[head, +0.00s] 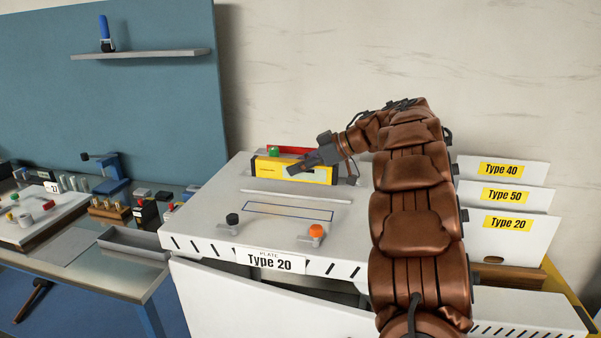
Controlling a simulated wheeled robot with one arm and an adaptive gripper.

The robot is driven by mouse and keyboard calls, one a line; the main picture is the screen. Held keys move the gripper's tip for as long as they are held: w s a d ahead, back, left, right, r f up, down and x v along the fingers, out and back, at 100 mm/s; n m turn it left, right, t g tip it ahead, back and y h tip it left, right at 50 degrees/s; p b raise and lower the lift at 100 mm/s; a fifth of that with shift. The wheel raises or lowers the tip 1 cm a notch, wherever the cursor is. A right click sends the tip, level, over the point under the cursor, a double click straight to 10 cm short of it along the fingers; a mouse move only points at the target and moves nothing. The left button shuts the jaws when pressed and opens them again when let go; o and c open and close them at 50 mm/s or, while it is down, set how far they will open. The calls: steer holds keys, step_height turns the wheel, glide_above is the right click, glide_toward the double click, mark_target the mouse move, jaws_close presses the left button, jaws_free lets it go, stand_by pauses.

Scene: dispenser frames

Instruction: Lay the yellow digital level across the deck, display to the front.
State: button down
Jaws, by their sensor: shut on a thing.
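The yellow digital level (272,171) is at the back of the white deck (212,206), its long yellow side facing the front. My gripper (297,168) reaches in from the right and is shut on the level, covering part of its right half. I cannot tell whether the level touches the deck or is held slightly above it. The display is too small to make out clearly. A dark outlined rectangle (288,212) is drawn on the deck, in front of the level and clear of it.
A black knob (232,220) and an orange knob (316,231) stand at the deck's front. A red part (293,150) and a green part (273,152) show behind the level. Labelled white plates (500,196) stand at right. A cluttered bench (75,255) is at left.

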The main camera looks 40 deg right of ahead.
steer(key=shift+w+d+f, duration=0.1)
steer(key=shift+w+d, duration=0.35)
steer(key=shift+d, duration=0.35)
steer(key=shift+f+p, duration=0.75)
steer(key=shift+f, duration=1)
steer(key=c, duration=0.8)
jaws_free()
steer(key=shift+f, duration=0.15)
steer(key=shift+c, duration=0.2)
steer(key=b+v, duration=0.2)
steer(key=v, duration=1)
steer(key=shift+r, duration=0.25)
